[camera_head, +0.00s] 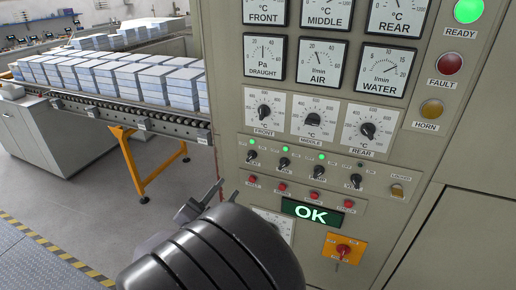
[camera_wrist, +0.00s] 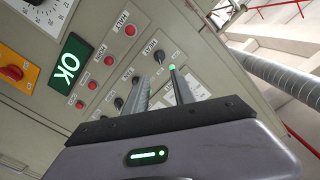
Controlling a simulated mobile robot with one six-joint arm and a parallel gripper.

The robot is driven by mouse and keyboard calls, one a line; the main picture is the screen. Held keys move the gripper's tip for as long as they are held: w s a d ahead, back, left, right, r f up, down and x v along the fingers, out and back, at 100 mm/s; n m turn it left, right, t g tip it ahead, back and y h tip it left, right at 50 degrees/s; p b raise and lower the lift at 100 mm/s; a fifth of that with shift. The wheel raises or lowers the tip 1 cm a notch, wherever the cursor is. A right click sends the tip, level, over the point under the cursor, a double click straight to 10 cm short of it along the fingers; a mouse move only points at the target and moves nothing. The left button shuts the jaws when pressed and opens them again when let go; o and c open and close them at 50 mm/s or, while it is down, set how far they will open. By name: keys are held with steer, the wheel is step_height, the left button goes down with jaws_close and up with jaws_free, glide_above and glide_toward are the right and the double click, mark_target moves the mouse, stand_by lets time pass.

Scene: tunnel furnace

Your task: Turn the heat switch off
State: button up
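The heat switch (camera_head: 251,156) is a small black rotary knob at the left end of the panel's switch row. A lit green lamp (camera_head: 251,142) sits above it. In the wrist view the heat switch (camera_wrist: 158,57) shows just beyond and between the fingertips, with the lit green lamp (camera_wrist: 172,67) by the right finger. My gripper (camera_head: 212,192) is lower left of the switch in the head view, partly behind my dark wrist. In the wrist view my gripper (camera_wrist: 158,76) is open, with nothing between its fingers. It appears apart from the knob; the exact distance is unclear.
Several other black switches (camera_head: 320,171) continue the row, with red buttons (camera_head: 316,195) below. A lit OK display (camera_head: 311,213) and a red-and-yellow rotary switch (camera_head: 344,249) are lower. A roller conveyor (camera_head: 130,112) with stacked blocks stands left; floor there is open.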

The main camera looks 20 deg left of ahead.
mark_target(249, 159)
steer(key=w, duration=0.9)
steer(key=w+d, duration=0.1)
steer(key=w, duration=0.4)
steer(key=shift+w+d+p, duration=0.1)
steer(key=shift+w+p, duration=0.1)
steer(key=shift+p, duration=0.1)
jaws_close()
